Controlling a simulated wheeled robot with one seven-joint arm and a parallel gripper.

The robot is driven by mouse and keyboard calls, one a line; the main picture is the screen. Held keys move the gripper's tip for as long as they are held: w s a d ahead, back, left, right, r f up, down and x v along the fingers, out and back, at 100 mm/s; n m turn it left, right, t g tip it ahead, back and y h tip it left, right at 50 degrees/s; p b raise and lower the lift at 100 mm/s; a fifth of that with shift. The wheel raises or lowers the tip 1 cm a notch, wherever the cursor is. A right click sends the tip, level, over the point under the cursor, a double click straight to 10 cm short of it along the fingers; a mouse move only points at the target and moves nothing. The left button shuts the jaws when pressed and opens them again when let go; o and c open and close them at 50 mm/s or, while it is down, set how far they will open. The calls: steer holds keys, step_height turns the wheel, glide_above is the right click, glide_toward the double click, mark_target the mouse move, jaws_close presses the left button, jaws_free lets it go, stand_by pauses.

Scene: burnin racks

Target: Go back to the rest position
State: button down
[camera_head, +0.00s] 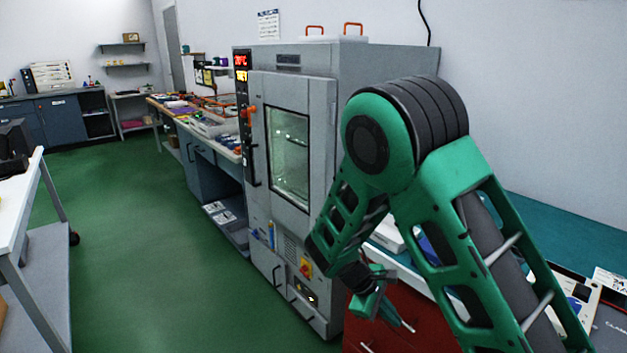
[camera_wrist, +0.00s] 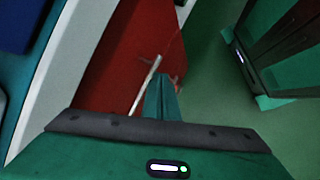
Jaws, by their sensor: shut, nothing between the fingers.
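My gripper (camera_head: 408,326) is shut and empty. In the head view it hangs low at the end of my green arm, in front of the red drawer cabinet (camera_head: 372,333). In the wrist view the closed fingers (camera_wrist: 161,82) point toward the red cabinet front (camera_wrist: 135,50) and a metal drawer handle (camera_wrist: 147,84). I cannot tell whether the fingers touch the handle.
A tall grey burn-in oven (camera_head: 345,60) with a closed glass door (camera_head: 289,160) stands just left of my arm. A long bench (camera_head: 215,130) runs behind it. A white table (camera_head: 25,180) is at the left. The green floor (camera_head: 150,240) between is clear.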

steer(key=s+d+r+m+t+y, duration=0.1)
steer(key=s+d+r+m+y, duration=0.2)
steer(key=r, duration=0.5)
steer(key=s+d+r+m+t+y, duration=0.25)
steer(key=s+r+m, duration=0.2)
steer(key=r, duration=0.35)
steer(key=s+d+r+m+t+y, duration=0.1)
steer(key=s+d+r+m+y, duration=0.1)
steer(key=s+d+r+m, duration=0.45)
steer(key=s+d+m+g, duration=0.3)
steer(key=s+d+g, duration=0.2)
steer(key=s, duration=0.9)
steer(key=d, duration=0.3)
steer(key=shift+s+d+f, duration=0.15)
steer(key=shift+s+f, duration=0.15)
steer(key=shift+s, duration=0.1)
steer(key=shift+d, duration=0.1)
